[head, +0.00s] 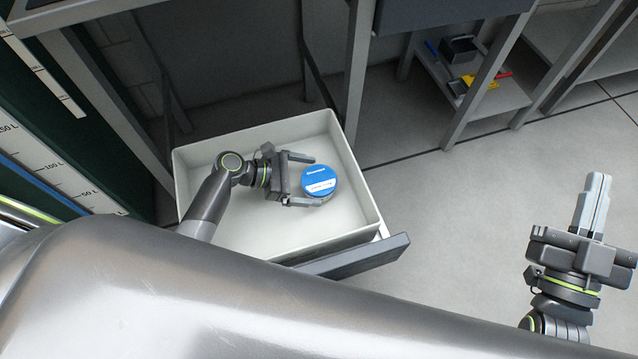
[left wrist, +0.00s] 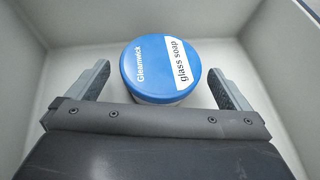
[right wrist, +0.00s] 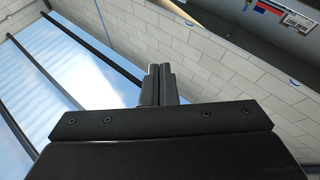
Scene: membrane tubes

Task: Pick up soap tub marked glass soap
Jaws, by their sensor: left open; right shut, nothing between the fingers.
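The soap tub (head: 320,179) has a round blue lid with a white label and stands in an open drawer. In the left wrist view the tub (left wrist: 158,68) reads "Gleamwick" and "glass soap" on its lid. My left gripper (head: 312,180) is inside the drawer, open, with its fingers on either side of the tub. In the left wrist view the fingers (left wrist: 160,88) stand apart from the tub, with a gap on each side. My right gripper (head: 597,190) is shut and empty, off to the right above the floor; it also shows shut in the right wrist view (right wrist: 159,75).
The pale drawer (head: 361,175) has walls on all sides and a dark front panel (head: 370,253). The tub is the only item seen in it. A low shelf (head: 500,100) with small coloured items stands at the back. Grey floor (head: 470,210) is clear to the right.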

